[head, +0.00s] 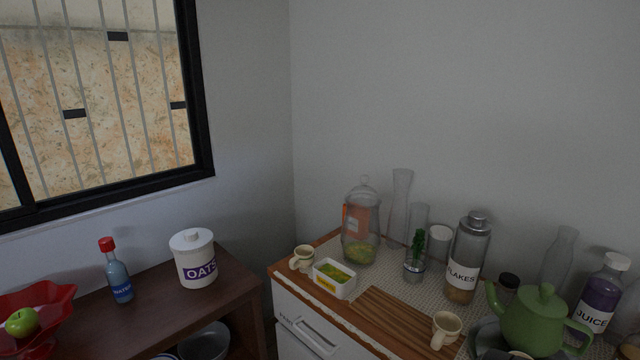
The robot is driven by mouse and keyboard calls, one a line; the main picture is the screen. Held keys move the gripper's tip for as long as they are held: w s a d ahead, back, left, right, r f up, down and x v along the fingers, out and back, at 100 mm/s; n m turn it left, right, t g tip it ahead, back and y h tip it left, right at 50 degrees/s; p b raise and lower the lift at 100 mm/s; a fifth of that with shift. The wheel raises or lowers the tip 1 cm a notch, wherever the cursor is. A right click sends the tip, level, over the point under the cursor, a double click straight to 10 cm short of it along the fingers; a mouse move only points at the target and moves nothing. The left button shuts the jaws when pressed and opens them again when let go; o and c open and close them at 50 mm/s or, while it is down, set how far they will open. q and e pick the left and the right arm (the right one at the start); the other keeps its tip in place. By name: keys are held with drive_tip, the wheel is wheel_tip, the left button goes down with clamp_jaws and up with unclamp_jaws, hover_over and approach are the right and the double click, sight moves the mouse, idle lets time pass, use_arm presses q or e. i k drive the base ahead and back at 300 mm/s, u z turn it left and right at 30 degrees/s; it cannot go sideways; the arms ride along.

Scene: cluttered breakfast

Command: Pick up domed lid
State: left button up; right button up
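A clear glass vessel with a domed top (361,196) and a small round knob stands upright at the back left of the counter, in front of an orange box. Yellow-green contents show low in it. I cannot tell whether the dome is a separate lid. A green teapot (536,326) at the right front has its own small rounded, knobbed lid (546,298). Neither of my grippers shows in the head view.
The counter (375,322) is crowded. A white tub (335,279), cups (303,259), a flakes jar (466,262), glass vases (399,207) and a juice bottle (601,295) stand close by. A brown shelf (150,305) at left holds an oats canister (194,258) and water bottle (118,275).

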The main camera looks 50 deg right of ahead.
sight(364, 197)
drive_tip(key=i, duration=0.75)
drive_tip(key=z, duration=2.75)
drive_tip(key=i, duration=0.55)
drive_tip(key=u, duration=1.65)
